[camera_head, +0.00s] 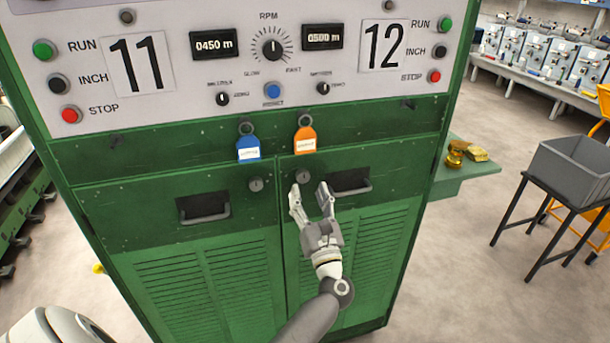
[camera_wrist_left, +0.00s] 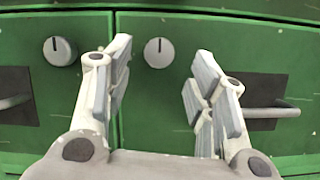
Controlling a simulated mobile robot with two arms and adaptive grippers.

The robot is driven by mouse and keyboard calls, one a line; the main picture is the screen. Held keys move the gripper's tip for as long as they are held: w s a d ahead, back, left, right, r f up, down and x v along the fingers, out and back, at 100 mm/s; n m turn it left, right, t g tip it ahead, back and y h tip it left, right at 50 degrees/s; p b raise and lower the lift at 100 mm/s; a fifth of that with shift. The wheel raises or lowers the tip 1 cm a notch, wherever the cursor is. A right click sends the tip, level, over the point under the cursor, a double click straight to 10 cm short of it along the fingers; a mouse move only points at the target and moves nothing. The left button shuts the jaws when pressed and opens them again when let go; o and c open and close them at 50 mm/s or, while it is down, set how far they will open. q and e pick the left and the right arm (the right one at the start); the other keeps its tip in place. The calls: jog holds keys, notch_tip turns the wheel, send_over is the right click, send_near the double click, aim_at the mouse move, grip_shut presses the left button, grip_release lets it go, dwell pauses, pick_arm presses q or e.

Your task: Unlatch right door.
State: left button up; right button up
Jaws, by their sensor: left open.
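The green cabinet's right door (camera_head: 345,235) is closed, flush beside the closed left door (camera_head: 200,270). Its latch, a round grey knob (camera_head: 303,176), sits at the door's upper left corner. In the wrist view this knob (camera_wrist_left: 159,53) shows between my fingers, its mark upright. The left door's latch knob (camera_head: 256,184) also has an upright mark in the wrist view (camera_wrist_left: 60,51). My left gripper (camera_head: 310,189) is open and empty in front of the right door, its fingertips just below the right knob in the head view. I cannot tell if they touch anything. My right gripper is out of view.
A recessed handle (camera_head: 349,182) is right of the gripper; another handle (camera_head: 204,207) is on the left door. A blue tag (camera_head: 248,148) and an orange tag (camera_head: 305,140) hang above the knobs. A grey bin (camera_head: 572,170) stands at right beyond open floor.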

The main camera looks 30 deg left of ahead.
aim_at(304, 179)
pick_arm(q)
jog(key=p+x, duration=0.1)
jog(key=x, duration=0.2)
jog(key=shift+w+a+r, duration=0.2)
jog(key=shift+a+r, duration=0.05)
jog(key=shift+r, duration=0.1)
jog(key=shift+w+a, duration=0.2)
jog(key=shift+c, duration=0.3)
jog(key=c, duration=0.7)
grip_shut()
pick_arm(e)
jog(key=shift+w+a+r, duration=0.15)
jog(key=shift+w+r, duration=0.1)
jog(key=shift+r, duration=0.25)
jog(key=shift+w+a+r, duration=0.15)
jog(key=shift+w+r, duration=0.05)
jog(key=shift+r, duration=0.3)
